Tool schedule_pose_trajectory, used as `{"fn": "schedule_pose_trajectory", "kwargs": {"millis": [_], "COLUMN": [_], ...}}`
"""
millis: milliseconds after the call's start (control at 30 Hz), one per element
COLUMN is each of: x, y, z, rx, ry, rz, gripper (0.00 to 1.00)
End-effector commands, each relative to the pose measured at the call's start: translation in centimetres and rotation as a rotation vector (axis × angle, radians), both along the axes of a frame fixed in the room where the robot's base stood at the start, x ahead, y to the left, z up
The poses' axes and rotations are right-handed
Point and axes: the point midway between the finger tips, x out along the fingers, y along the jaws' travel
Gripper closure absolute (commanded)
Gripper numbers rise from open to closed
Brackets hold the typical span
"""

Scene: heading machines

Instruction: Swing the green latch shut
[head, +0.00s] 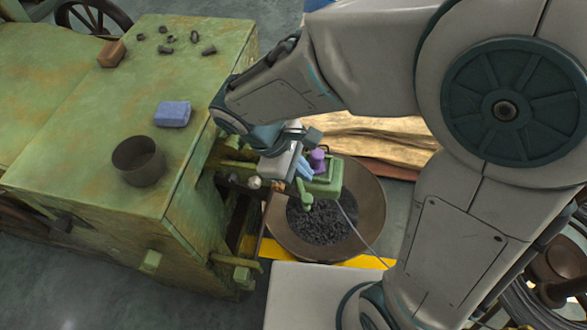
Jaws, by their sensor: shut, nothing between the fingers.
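A small green box (328,178) with a purple knob (317,160) shows in the head view, in front of a round pan. A short green piece (306,194) hangs at its left front corner; it looks like the latch, but it is too small to tell how far it is swung. My gripper (305,168) reaches down from the left to the box's left side. Its light blue fingers are shut and empty, close beside the knob and above the green piece. I cannot tell whether they touch either one.
A worn green machine (80,130) fills the left, with a dark cup (139,161), a blue block (172,114), a brown block (111,54) and several small dark parts on top. A round pan (372,205) holds dark pieces. Green handles (236,262) jut from the machine's side.

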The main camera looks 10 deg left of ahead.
Motion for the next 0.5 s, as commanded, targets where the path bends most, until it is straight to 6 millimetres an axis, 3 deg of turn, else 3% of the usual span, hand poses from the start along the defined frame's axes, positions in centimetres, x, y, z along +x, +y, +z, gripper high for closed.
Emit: {"fn": "schedule_pose_trajectory", "kwargs": {"millis": [33, 200, 333, 500], "x": [-0.6, -2.8, -4.3, -5.3], "y": [2.1, 7.5, 10.1, 11.5], "z": [-0.8, -3.0, -4.1, -4.8], "rx": [-0.048, -0.184, -0.248, -0.283], "ry": [0.034, 0.104, 0.133, 0.146], "rz": [0.116, 0.437, 0.591, 0.675], "gripper": [1.00, 1.00, 1.00, 1.00]}}
